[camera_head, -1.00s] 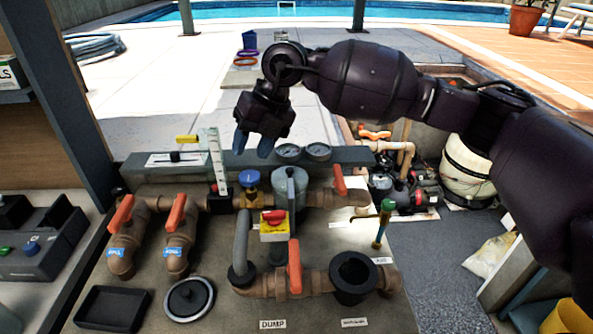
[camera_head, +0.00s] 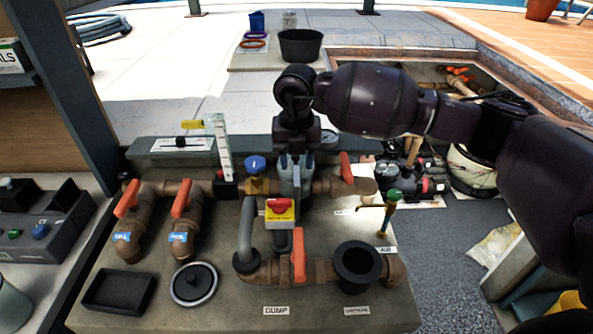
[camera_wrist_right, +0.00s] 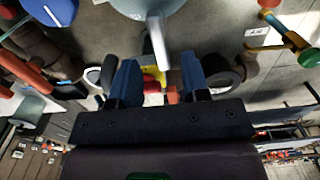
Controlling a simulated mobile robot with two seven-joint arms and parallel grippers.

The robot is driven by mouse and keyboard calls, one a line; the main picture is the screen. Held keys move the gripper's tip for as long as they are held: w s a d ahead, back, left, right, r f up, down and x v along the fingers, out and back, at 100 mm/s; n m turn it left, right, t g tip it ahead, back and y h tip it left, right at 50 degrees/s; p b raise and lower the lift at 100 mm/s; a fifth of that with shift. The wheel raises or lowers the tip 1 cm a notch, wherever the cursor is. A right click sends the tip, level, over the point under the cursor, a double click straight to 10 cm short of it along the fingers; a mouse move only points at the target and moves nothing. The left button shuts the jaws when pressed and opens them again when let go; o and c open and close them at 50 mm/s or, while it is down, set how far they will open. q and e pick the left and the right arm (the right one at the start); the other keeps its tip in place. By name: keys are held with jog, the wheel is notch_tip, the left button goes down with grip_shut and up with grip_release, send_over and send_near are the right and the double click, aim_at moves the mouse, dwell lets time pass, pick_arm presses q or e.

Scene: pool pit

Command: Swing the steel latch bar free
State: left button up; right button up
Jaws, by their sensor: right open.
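The steel latch bar (camera_head: 297,179) is a thin pale strip on the grey canister (camera_head: 286,186) in the middle of the pipe bench. In the right wrist view the bar (camera_wrist_right: 157,38) reaches from the canister (camera_wrist_right: 130,6) toward the space between my fingers. My right gripper (camera_head: 296,164) is over the canister, pointing down. Its two blue-tipped fingers are apart in the right wrist view (camera_wrist_right: 160,72), with one on each side of the bar's line. Contact with the bar cannot be made out. The gripper hides part of the canister top. My left gripper is out of view.
A red knob on a yellow plate (camera_head: 280,209) sits just in front of the canister. Orange valve handles (camera_head: 298,255) and a blue-topped valve (camera_head: 256,166) stand nearby. A black open pipe cup (camera_head: 358,267) is at front right. A black tub (camera_head: 300,45) stands behind.

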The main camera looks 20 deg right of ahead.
aim_at(297, 175)
jog(key=shift+f, duration=1.95)
grip_shut()
